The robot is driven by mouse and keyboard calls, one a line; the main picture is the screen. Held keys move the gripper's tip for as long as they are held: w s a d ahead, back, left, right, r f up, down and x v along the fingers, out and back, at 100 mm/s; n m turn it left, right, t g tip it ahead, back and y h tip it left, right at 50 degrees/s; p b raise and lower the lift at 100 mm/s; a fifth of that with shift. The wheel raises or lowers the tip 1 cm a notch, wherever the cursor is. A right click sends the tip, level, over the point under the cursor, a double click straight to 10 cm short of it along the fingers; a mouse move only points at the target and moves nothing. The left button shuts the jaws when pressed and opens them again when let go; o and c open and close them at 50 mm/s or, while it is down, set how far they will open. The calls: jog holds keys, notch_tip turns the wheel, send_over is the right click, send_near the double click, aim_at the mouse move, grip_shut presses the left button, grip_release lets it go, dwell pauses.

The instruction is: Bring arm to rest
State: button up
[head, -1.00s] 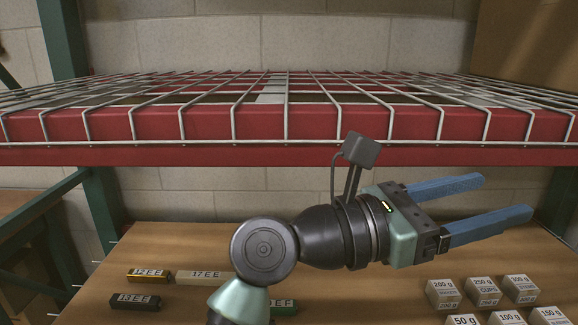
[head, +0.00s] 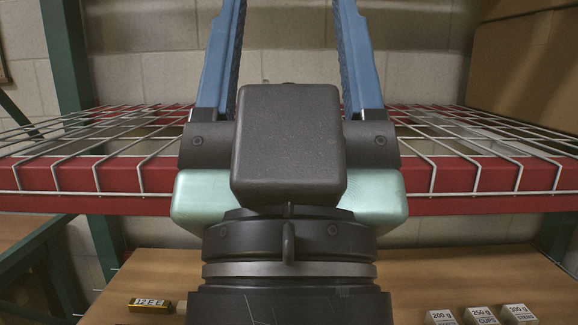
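My gripper (head: 288,40) fills the middle of the head view, close to the camera. Its two blue fingers point up and stand wide apart, with nothing between them. The fingertips run to the top edge of the picture. My dark wrist and pale green gripper body hide the middle of the shelf and much of the table behind. No lamp parts can be made out.
A wire rack shelf with a red beam (head: 480,203) runs across behind my gripper. Below it, a wooden table (head: 140,275) bears a gold block (head: 151,305) at the left and white weight boxes (head: 481,315) at the right. A cardboard box (head: 525,75) stands on the upper right.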

notch_tip(320, 180, up, 14)
jog(key=p, duration=1.1)
jog(key=shift+f, duration=0.15)
